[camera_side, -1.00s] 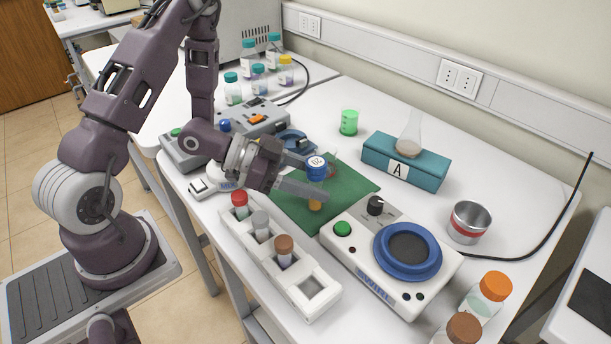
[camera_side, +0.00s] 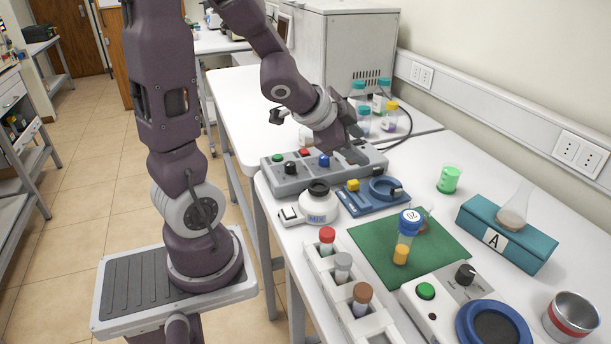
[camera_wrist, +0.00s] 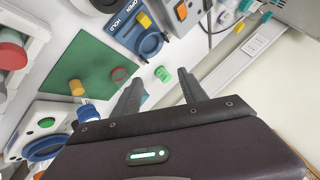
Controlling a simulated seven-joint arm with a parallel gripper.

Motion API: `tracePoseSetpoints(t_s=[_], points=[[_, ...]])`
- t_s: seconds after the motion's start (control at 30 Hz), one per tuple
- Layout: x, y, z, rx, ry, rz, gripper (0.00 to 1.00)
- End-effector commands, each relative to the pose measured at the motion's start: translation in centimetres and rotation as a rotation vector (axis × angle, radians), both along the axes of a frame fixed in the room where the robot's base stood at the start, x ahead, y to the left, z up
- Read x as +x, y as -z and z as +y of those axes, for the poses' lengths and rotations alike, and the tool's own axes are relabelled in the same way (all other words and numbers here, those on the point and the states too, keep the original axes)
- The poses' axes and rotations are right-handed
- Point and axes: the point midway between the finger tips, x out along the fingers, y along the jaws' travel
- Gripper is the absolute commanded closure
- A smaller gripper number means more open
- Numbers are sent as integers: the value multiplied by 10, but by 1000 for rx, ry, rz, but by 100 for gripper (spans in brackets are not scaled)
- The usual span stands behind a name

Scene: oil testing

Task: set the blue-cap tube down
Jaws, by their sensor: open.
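The blue-cap tube (camera_side: 406,238) stands on the green mat (camera_side: 372,242), with orange liquid in its lower part. It looks upright and nothing holds it. It also shows in the wrist view (camera_wrist: 83,104), on the left, beyond my fingers. My gripper (camera_side: 362,136) is open and empty, up at the back over the grey control box, well away from the tube. In the wrist view my two gripper fingers (camera_wrist: 160,80) are spread, with nothing between them.
A white rack (camera_side: 344,295) with red, grey and brown-capped tubes lies left of the mat.

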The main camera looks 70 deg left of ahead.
Motion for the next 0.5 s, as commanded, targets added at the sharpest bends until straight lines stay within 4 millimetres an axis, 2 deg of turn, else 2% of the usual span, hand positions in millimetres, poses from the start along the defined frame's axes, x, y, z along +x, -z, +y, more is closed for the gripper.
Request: tracePoseSetpoints(t_s=[0.03, 0.07, 0.1, 0.2, 0.3, 0.4, 0.5], points=[[-16, -30, -10, -8, -106, -15, 50], [-32, -41, -19, -39, -175, -4, 50], [-56, -51, -34, -102, -249, 17, 50], [-115, -62, -84, -284, -332, 105, 50], [-160, -64, -122, -411, -332, 194, 50], [-179, -64, -138, -462, -324, 241, 50], [-182, -64, -140, -470, -324, 251, 50]])
